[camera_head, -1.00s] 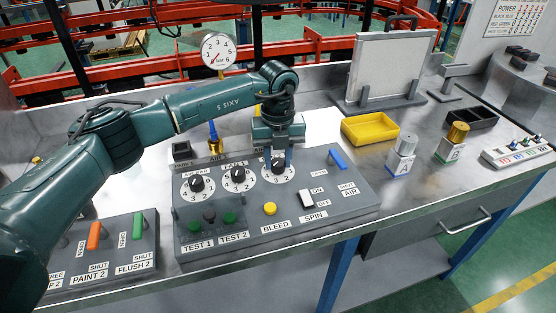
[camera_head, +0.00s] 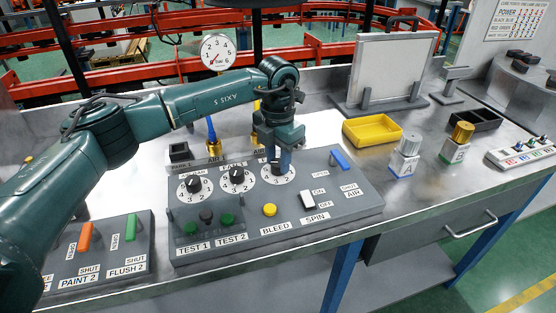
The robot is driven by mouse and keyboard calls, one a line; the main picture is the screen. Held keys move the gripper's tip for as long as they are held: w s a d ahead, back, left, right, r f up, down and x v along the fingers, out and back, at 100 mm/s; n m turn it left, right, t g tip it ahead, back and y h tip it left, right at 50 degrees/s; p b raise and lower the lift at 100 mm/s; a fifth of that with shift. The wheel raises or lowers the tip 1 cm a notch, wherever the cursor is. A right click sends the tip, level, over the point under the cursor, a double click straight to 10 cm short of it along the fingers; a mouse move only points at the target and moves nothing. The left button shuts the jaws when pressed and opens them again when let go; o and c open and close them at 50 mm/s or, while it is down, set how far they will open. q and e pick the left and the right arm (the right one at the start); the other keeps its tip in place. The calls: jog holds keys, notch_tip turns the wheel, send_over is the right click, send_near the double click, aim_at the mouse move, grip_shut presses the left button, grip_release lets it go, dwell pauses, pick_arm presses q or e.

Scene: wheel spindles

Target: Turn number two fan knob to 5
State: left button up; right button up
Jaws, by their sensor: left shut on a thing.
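The grey control panel (camera_head: 345,195) has a row of three black knobs on white numbered dials. The left knob (camera_head: 194,184) and the middle knob (camera_head: 237,176) are uncovered. My left gripper (camera_head: 279,164) points down at the right dial (camera_head: 279,177) and is shut on its knob (camera_head: 276,167), which shows only in part between the fingers. The fingers and wrist hide that knob's pointer and much of the label behind it, so its setting cannot be read. My right gripper is not in view.
A yellow button (camera_head: 269,210), a white spin switch (camera_head: 308,201) and green buttons (camera_head: 228,219) lie in front of the dials. A blue lever (camera_head: 340,159) is at right. A pressure gauge (camera_head: 218,53) stands behind, a yellow tray (camera_head: 371,131) to the right.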

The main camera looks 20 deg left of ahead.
aim_at(278, 162)
pick_arm(q)
jog(key=shift+m+b, duration=0.35)
jog(key=shift+m, duration=1.15)
jog(key=o, duration=1)
jog(key=shift+c, duration=0.2)
notch_tip(278, 162, up, 13)
jog(key=shift+r, duration=0.1)
